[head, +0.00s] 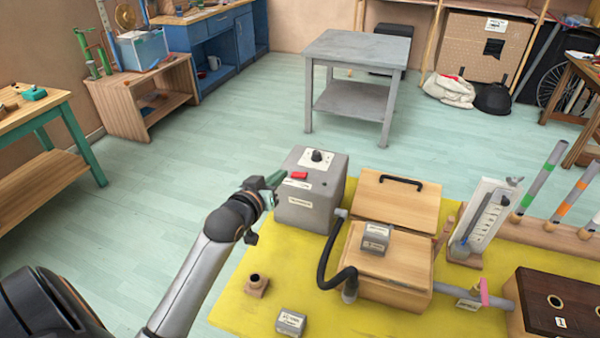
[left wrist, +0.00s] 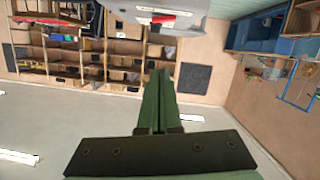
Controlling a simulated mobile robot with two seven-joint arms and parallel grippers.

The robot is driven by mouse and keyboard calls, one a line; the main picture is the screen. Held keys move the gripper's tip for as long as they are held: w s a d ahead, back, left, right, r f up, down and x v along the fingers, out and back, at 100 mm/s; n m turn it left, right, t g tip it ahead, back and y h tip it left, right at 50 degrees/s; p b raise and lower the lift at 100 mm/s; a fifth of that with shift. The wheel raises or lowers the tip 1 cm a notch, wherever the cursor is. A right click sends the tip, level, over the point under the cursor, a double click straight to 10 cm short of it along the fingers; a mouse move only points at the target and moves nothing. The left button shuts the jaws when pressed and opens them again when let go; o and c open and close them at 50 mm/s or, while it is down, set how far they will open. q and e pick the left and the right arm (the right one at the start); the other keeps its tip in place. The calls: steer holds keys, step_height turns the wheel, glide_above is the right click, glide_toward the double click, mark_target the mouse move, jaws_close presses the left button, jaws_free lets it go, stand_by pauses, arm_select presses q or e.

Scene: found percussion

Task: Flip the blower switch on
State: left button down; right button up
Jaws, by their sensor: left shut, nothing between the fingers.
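The blower is a grey box (head: 308,205) on the yellow table, with a dark knob (head: 317,156) on a white plate and a red switch (head: 299,175) on its top. My left gripper (head: 275,180) is at the box's left upper edge, close to the red switch. I cannot tell whether it touches the box. In the left wrist view its green fingers (left wrist: 160,75) are together with nothing between them. The box's edge (left wrist: 200,22) and the red switch (left wrist: 163,19) show at the top of that view, beyond the fingertips. My right gripper is not in view.
A black hose (head: 325,265) runs beside a wooden box (head: 385,270) right of the blower. A lidded wooden box (head: 395,200) with a black handle stands behind it. A small wooden socket (head: 257,284) and a grey labelled block (head: 291,322) sit in front on the yellow tabletop (head: 235,310).

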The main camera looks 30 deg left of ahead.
arm_select(q)
steer(key=shift+w, duration=0.15)
glide_above(298, 183)
steer(key=shift+a+f, duration=0.2)
steer(key=shift+f, duration=0.4)
steer(key=shift+a+f, duration=0.15)
steer(key=shift+f, duration=0.4)
steer(key=f, duration=0.2)
steer(key=shift+d+f, duration=0.25)
steer(key=shift+f, duration=0.05)
steer(key=shift+d+f+p, duration=0.15)
steer(key=shift+f+p, duration=0.15)
steer(key=shift+f, duration=0.45)
